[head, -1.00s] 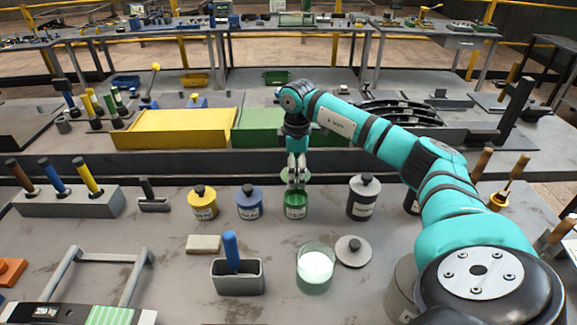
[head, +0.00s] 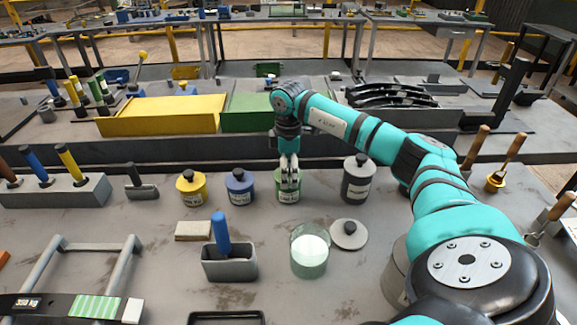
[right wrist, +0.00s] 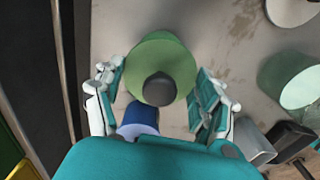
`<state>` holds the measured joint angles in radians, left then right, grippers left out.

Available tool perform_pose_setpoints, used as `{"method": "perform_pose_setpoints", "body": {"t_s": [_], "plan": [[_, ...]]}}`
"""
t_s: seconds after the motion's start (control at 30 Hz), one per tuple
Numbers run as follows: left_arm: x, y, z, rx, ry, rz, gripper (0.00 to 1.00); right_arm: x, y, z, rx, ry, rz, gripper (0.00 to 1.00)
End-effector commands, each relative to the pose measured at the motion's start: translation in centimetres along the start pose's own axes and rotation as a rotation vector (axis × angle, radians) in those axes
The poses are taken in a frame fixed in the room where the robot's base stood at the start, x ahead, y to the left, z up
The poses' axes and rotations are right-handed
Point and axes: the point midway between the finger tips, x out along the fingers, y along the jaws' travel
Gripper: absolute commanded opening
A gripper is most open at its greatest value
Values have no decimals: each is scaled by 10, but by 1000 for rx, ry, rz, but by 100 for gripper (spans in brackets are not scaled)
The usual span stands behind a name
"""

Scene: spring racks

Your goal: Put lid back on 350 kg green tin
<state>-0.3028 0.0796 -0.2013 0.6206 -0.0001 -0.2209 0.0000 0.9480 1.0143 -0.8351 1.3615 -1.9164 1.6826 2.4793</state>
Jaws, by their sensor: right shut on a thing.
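The green tin (head: 288,190) stands on the bench in a row of tins, to the right of the blue tin (head: 240,187). My right gripper (head: 289,178) is directly over it, pointing down, its fingers in front of the tin's top. In the right wrist view the round green lid (right wrist: 165,58) with its dark knob (right wrist: 158,89) lies between my right fingers, and the gripper is shut on it. The lid is at the top of the tin; whether it is fully seated is hidden by the fingers. My left gripper is not in view.
A yellow tin (head: 191,188) stands to the left and a dark grey tin (head: 358,180) to the right. In front are an open glass jar (head: 309,255), a loose grey lid (head: 348,235) and a grey holder (head: 229,264) with a blue handle. A raised ledge runs behind.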

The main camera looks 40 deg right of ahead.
Motion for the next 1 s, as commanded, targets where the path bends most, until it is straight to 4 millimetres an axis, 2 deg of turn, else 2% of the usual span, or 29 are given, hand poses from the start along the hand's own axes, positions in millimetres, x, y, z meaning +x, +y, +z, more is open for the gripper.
{"method": "perform_pose_setpoints", "body": {"t_s": [0.17, 0.63, 1.0], "plan": [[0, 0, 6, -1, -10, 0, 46, 0, 0, 0, 0, 0, 0, 40], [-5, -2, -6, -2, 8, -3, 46, -2, 0, 0, 0, 0, -1, 40], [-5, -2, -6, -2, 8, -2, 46, -1, 0, 1, 0, 0, 0, 40]]}}
